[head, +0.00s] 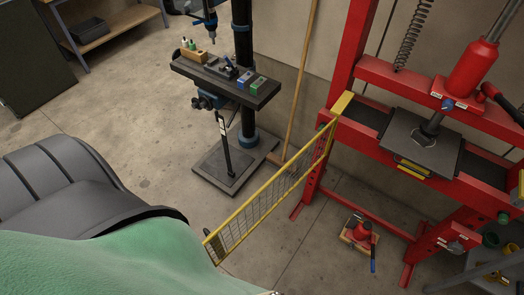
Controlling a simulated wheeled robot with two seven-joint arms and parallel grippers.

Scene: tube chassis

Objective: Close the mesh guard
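The mesh guard (264,204) is a long yellow-framed panel with wire mesh. It stands swung out from the red press (350,62), at an angle toward the lower left. One end meets the press's left upright near a yellow bracket (342,103). Its free end (212,247) is close to the green surface at the bottom left. The front of the press, with its dark plate (422,142) and ram, is uncovered by the guard. Neither of my grippers shows in the head view.
A drill press (243,140) stands behind the guard, with a broom handle (298,85) beside it. A red jack (359,229) sits on the floor below the press. A green surface (110,265) and dark ribbed shape (60,180) fill the lower left. Floor between guard and jack is clear.

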